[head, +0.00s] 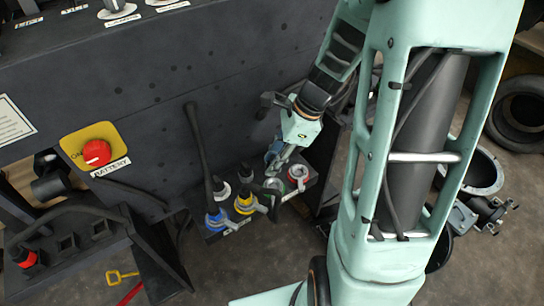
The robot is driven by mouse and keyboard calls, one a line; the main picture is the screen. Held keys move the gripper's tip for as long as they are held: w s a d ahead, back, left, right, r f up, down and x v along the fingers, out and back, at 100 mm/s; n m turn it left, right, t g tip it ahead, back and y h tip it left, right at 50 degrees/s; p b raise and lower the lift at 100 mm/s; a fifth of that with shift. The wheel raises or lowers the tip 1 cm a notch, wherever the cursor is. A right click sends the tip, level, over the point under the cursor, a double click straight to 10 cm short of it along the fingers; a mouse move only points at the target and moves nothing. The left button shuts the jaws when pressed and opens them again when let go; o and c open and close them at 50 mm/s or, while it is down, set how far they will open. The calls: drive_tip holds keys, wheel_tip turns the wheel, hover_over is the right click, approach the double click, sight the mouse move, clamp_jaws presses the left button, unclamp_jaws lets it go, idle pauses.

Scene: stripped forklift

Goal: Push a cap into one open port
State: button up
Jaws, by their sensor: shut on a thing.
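A dark block (259,221) sits low against the forklift's side and bears several round ports or caps. I see a blue one (215,220) at front left, a yellow one (244,203), a white one (221,188), a grey-green one (272,187) and a red and white one (298,173) at right. My gripper (276,168) points down over the back right of the block, close to the grey-green and red ones. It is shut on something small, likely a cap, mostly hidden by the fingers. I cannot tell which ports are open or whether the held piece touches one.
A black lever (197,145) rises at the block's left. A yellow battery switch panel (97,150) with a red knob is on the dark body. A dark stand (85,240) is at lower left. My arm hides much of the right; pipe parts (485,172) lie beyond it.

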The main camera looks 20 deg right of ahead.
drive_tip(key=shift+f+b, duration=1.85)
drive_tip(key=shift+f, duration=0.25)
drive_tip(key=shift+f+b, duration=0.3)
drive_tip(key=shift+f, duration=0.25)
drive_tip(key=shift+f, duration=0.3)
drive_tip(key=shift+f+b, duration=0.75)
drive_tip(key=shift+f, duration=0.05)
drive_tip(key=o, duration=1.1)
